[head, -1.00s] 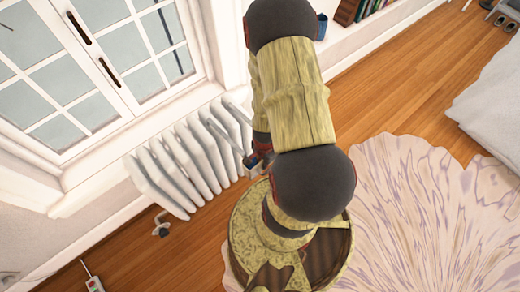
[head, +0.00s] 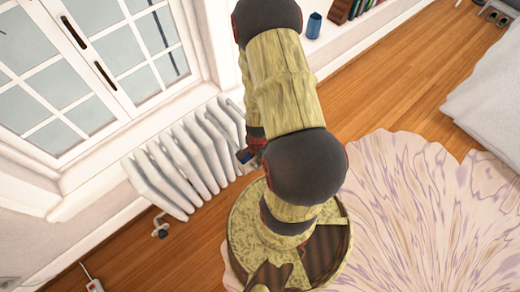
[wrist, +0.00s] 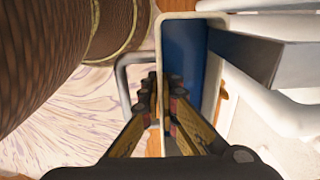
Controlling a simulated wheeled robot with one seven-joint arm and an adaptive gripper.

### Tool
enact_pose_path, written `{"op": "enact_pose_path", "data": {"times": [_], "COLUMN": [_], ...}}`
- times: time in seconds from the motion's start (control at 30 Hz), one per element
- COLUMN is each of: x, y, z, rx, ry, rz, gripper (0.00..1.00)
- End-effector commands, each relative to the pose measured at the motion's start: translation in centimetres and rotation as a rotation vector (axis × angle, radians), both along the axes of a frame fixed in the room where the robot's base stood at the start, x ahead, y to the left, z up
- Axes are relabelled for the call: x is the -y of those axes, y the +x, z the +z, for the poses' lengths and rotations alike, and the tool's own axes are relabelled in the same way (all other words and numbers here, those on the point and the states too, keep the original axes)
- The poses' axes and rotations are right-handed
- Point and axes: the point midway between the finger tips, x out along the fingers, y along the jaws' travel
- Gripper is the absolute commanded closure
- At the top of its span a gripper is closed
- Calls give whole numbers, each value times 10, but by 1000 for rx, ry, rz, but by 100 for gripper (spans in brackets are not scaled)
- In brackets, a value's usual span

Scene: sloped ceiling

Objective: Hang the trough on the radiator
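The white ribbed radiator (head: 185,160) stands below the window in the head view; its white parts (wrist: 270,125) fill the right of the wrist view. The trough (wrist: 186,60) has a cream rim and a blue inside, and lies close beside the radiator; I cannot tell whether they touch. A grey wire loop (wrist: 122,75) sticks out left of the trough.
A window (head: 90,70) and its sill are behind the radiator. A valve (head: 160,228) sits at its lower left. A blue cup (head: 313,25) stands on a ledge by some books. A pale rug (head: 430,220) covers the floor at right.

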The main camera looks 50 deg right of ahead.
Motion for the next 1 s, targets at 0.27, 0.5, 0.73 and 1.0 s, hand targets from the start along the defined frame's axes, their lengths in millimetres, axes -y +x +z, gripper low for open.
{"op": "enact_pose_path", "data": {"times": [0.27,0.5,0.73,1.0], "x": [4,8,11,14], "y": [17,31,44,60], "z": [0,-2,-3,-5], "rx": [0,1,0,1], "ry": [0,-1,0,0], "rz": [1,2,1,0], "gripper": [100,100,100,100]}}
